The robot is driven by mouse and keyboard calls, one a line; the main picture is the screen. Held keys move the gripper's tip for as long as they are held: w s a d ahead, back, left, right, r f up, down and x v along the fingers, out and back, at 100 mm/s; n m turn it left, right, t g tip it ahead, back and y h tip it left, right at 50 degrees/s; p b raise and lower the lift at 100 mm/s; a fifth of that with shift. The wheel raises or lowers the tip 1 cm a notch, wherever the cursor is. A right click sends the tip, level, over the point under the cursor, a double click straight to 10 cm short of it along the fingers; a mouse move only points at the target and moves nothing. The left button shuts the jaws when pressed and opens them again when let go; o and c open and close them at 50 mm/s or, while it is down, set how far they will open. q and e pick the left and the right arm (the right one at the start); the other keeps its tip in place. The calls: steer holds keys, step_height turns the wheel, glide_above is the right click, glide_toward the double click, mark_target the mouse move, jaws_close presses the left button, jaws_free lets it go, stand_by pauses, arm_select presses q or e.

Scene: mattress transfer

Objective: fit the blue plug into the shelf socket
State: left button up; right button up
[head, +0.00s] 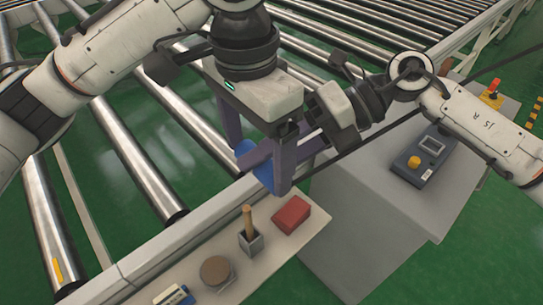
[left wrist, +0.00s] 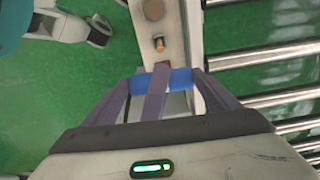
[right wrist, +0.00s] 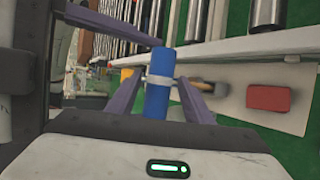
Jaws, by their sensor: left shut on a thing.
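The blue plug (head: 256,172) is a short cylinder, partly hidden by purple fingers in the head view. My left gripper (head: 250,158) is shut on it and holds it above the bench edge. In the left wrist view the plug (left wrist: 178,78) lies crosswise between the left gripper's fingers, with another purple finger crossing its middle. In the right wrist view the plug (right wrist: 156,95) stands upright with a pale band around it. My right gripper (right wrist: 162,76) has one finger on each side of it, seemingly with small gaps. I cannot make out the shelf socket.
Below is a narrow pale shelf (head: 288,250) with a red block (head: 291,214), a wooden-handled tool in a grey holder (head: 250,243) and a brown round piece (head: 215,271). A roller conveyor (head: 130,150) runs behind. A grey cabinet (head: 345,215) with a control box stands right.

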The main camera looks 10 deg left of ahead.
steer(key=c, duration=0.7)
arm_select(q)
steer(key=o, duration=0.7)
arm_select(e)
jaws_close()
arm_select(q)
steer(key=o, duration=0.4)
steer(key=r, duration=1.2)
steer(key=shift+s+a, duration=0.15)
steer(key=shift+s, duration=0.05)
